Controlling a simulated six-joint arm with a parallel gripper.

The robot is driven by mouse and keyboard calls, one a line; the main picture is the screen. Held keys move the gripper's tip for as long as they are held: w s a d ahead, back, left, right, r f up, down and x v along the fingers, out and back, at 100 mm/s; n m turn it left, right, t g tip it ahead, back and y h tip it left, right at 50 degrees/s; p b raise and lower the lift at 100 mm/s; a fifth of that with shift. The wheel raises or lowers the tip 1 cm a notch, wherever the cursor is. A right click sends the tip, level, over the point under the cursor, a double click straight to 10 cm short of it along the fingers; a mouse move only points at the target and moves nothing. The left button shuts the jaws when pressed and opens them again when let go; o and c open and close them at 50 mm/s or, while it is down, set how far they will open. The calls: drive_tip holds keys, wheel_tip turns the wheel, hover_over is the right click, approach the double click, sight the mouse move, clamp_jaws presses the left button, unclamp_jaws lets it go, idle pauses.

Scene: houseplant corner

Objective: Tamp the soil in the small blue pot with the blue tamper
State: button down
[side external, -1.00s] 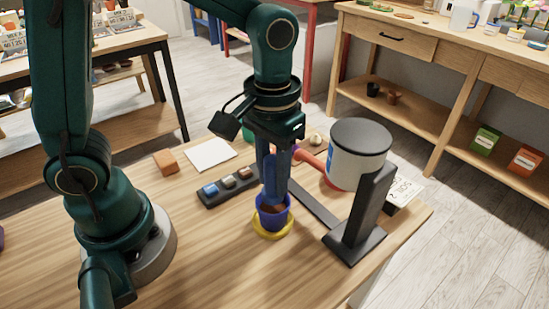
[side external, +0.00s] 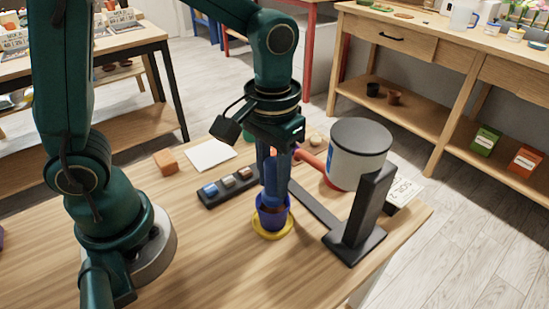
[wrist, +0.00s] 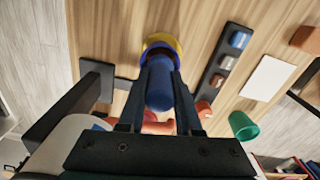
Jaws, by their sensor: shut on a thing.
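My gripper (side external: 274,165) is shut on the blue tamper (side external: 270,178) and holds it upright over the small blue pot (side external: 273,219). The tamper's lower end is inside the pot, against or close above the brown soil; I cannot tell whether it touches. The pot stands on a yellow saucer (side external: 272,234) on the wooden table. In the wrist view the tamper (wrist: 159,88) lies between my two fingers (wrist: 159,100), pointing to the pot, which it mostly hides. The yellow saucer (wrist: 164,40) shows around it.
Close to the right stand a black bracket (side external: 358,235) and a white canister (side external: 350,168) with a dark lid. A black tray (side external: 211,201) with three small items lies left of the pot. A white sheet (side external: 210,154) and an orange block (side external: 165,162) lie behind. The table's front is clear.

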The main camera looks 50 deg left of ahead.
sight(273, 161)
drive_tip(key=shift+f, duration=1.3)
idle(1.4)
drive_tip(key=shift+r, duration=0.1)
idle(0.5)
drive_tip(key=shift+r, duration=3.6)
